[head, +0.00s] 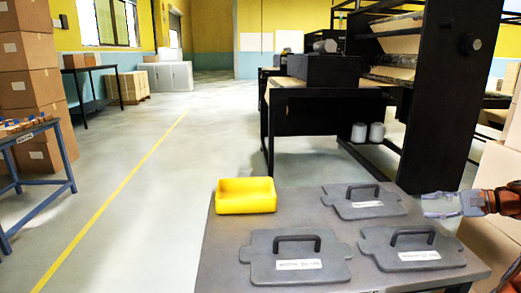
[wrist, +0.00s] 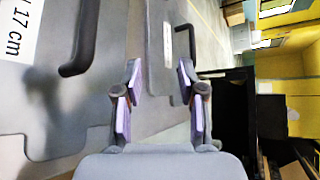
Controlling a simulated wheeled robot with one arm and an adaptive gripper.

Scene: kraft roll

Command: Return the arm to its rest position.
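My gripper (head: 430,205) is at the right edge of the table in the head view, with its fingers pointing left. In the wrist view its two fingers (wrist: 160,72) are spread apart with nothing between them. It appears near the right-hand grey plates, apart from their handles. Part of my orange and dark arm shows at the right edge of the head view; the rest is out of frame.
The grey table (head: 225,240) bears a yellow bin (head: 246,205) and three grey plates with black handles: back (head: 340,208), front left (head: 265,270) and front right (head: 445,255). A black machine (head: 445,100) stands behind. Open floor (head: 150,220) lies left.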

